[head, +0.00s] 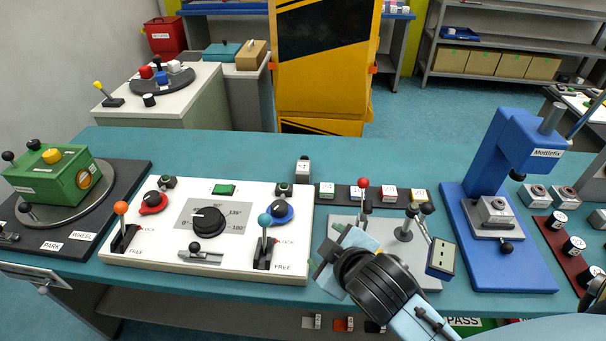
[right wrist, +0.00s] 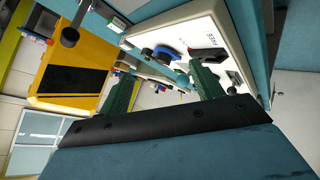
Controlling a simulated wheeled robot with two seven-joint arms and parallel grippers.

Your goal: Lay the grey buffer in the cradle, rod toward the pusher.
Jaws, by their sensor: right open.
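My right gripper (head: 328,258) is above the front edge of the teal bench, between the white control panel and a grey plate. In the right wrist view its two green fingers (right wrist: 165,85) stand wide apart with nothing between them. A small grey piece (head: 308,322) with a white label lies on the shelf under the bench and may be the grey buffer; its rod cannot be made out. A grey plate (head: 345,222) carries posts and black-knobbed levers. My right arm hides part of it, and I cannot tell a cradle or pusher there. My left gripper is not in view.
The white panel (head: 296,205) has levers and dials and stands left of my right gripper. A blue press (head: 515,268) stands to the right. An orange piece (head: 342,323) lies beside the grey one on the shelf.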

